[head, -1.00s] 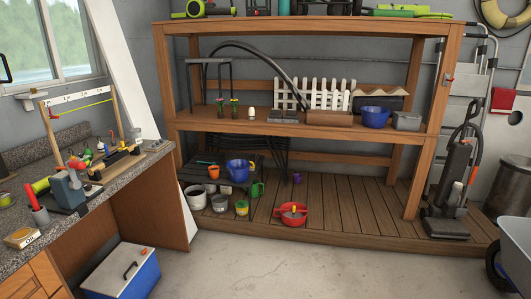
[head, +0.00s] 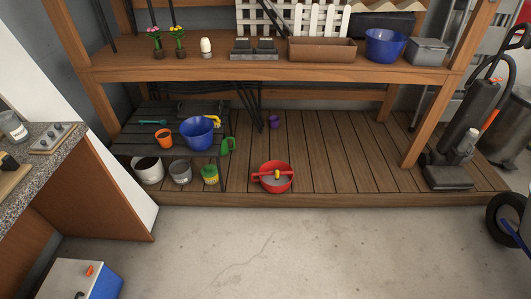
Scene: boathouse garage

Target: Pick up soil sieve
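A red round shallow vessel with a grey inside (head: 276,187), which looks like the soil sieve, sits on the low wooden deck near its front edge. A red bar extends from its left side, and a small yellow item (head: 277,174) shows at its middle. I cannot make out a mesh for sure. My gripper is not in view.
To its left are a yellow-green can (head: 210,174), a grey bucket (head: 180,172), a white bucket (head: 149,170), a green jug (head: 228,146) and a blue bowl (head: 198,132). A shelf (head: 270,72) hangs above. The concrete floor (head: 300,245) in front is clear.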

